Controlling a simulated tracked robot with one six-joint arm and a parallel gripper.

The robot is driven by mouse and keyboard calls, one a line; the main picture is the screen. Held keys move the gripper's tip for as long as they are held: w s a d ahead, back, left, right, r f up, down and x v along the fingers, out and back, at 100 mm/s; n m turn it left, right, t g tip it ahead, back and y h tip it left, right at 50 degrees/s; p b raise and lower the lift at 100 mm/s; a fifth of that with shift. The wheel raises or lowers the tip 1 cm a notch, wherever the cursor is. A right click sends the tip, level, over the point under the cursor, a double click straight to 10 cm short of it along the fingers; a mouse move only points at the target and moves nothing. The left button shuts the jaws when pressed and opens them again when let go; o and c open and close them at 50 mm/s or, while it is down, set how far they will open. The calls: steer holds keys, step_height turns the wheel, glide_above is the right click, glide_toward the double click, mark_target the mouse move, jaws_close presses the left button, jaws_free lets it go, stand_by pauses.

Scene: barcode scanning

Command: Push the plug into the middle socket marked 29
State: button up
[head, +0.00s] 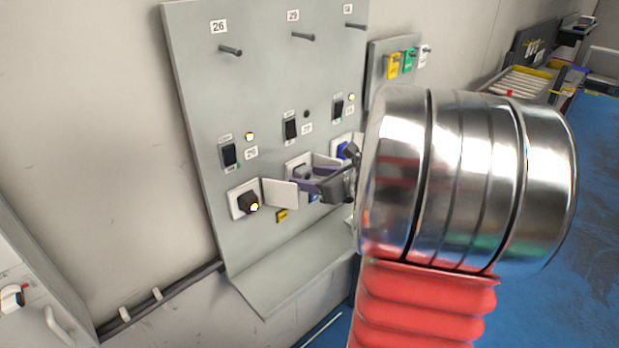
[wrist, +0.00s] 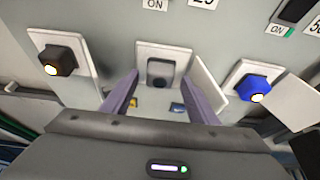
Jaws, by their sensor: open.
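The middle socket (wrist: 178,53) is a white square plate under the 29 label (wrist: 203,3), with its flap open to the right. A grey block (wrist: 160,72), which looks like the plug, sits at this plate; how deep it is in, I cannot tell. It shows no lit light. In the head view the middle socket (head: 290,166) is partly covered by my gripper. My gripper (wrist: 160,86) is open, its two purple fingers either side of and below the grey block, with gaps visible. In the head view my gripper (head: 311,176) reaches the panel from the right.
A black plug (wrist: 57,61) with a lit end sits in the left socket, its flap open. A blue plug (wrist: 256,83), also lit, sits in the right socket. Pegs and black switches (head: 291,129) stick out above. A sloped ledge (head: 290,275) lies below.

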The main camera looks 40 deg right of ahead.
steer(key=v, duration=1.3)
stand_by(0.4)
